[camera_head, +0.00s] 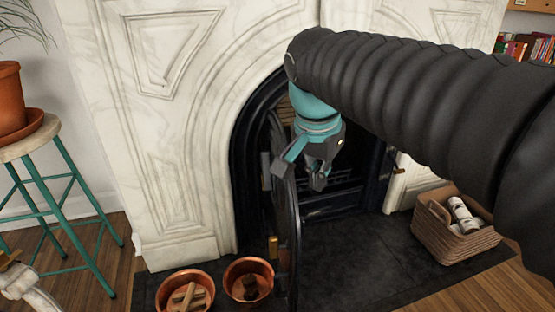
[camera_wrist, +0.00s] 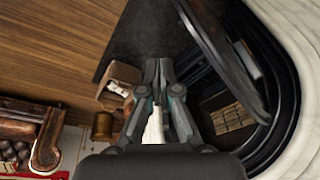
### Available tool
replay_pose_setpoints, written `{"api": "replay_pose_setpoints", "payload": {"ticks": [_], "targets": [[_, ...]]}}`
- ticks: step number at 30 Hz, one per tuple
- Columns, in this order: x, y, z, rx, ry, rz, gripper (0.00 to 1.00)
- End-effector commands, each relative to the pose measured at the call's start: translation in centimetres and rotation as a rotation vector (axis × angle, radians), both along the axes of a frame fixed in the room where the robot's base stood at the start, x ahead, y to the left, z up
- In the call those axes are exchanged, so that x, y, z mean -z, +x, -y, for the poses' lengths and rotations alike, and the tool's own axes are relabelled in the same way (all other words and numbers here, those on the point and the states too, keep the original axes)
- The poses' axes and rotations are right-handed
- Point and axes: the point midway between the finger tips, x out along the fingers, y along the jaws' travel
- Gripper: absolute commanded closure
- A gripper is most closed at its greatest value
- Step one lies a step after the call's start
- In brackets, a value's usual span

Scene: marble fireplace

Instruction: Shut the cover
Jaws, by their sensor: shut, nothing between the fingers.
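The cover (camera_head: 287,235) is a dark metal fireplace door. In the head view it stands open, swung out toward me from the left side of the arched opening, and I see it nearly edge-on. A brass handle (camera_head: 273,247) shows low on it. In the wrist view, a dark panel that looks like the cover (camera_wrist: 215,50) lies to the right of my fingers. My gripper (camera_head: 318,180) is shut and empty, in front of the opening and just right of the cover's upper part. Its fingertips meet in the wrist view (camera_wrist: 158,66). I cannot tell whether it touches the cover.
Two copper pots (camera_head: 249,283) (camera_head: 186,291) with wood pieces stand left of the cover on the dark hearth (camera_head: 350,250). A woven basket (camera_head: 455,232) stands at the right. A green-legged stool (camera_head: 45,150) with a potted plant is at the left. The middle hearth is clear.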

Motion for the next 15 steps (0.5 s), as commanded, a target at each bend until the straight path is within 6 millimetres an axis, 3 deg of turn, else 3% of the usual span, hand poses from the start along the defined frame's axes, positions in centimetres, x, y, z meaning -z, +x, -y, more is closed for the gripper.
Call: {"api": "replay_pose_setpoints", "payload": {"ticks": [1, 6, 15], "targets": [[-0.8, 1.5, -1.5, 0.057, -0.01, -0.015, 1.0], [-2.9, 5.4, -6.1, 0.317, -0.053, -0.03, 1.0], [-4.1, 9.0, -13.1, 0.674, -0.128, 0.02, 1.0]]}}
